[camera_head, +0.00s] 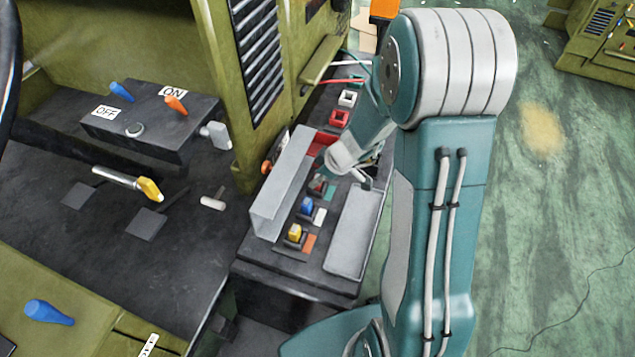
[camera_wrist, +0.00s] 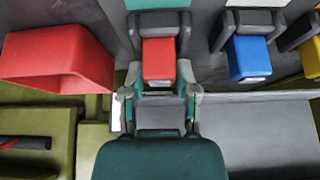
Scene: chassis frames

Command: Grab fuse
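A red fuse (camera_wrist: 159,60) sits in a dark holder below a teal label (camera_wrist: 158,20) in the wrist view. My gripper (camera_wrist: 158,80) has its two fingers spread, one on each side of the red fuse's near end. Contact between fingers and fuse cannot be made out. A blue fuse (camera_wrist: 248,58) and a yellow fuse (camera_wrist: 313,55) stand to the right in similar holders. In the head view, the blue fuse (camera_head: 307,205) and yellow fuse (camera_head: 295,230) line up on the dark panel. My gripper (camera_head: 326,178) is low over the row's far end there, partly hiding the red fuse (camera_head: 317,187).
A grey upright cover (camera_head: 281,185) runs close along the left of the fuse row. A red open-ended part (camera_wrist: 60,60) stands left of my gripper. A grey tray (camera_head: 352,232) lies right of the row. A black box with levers (camera_head: 150,122) is farther left.

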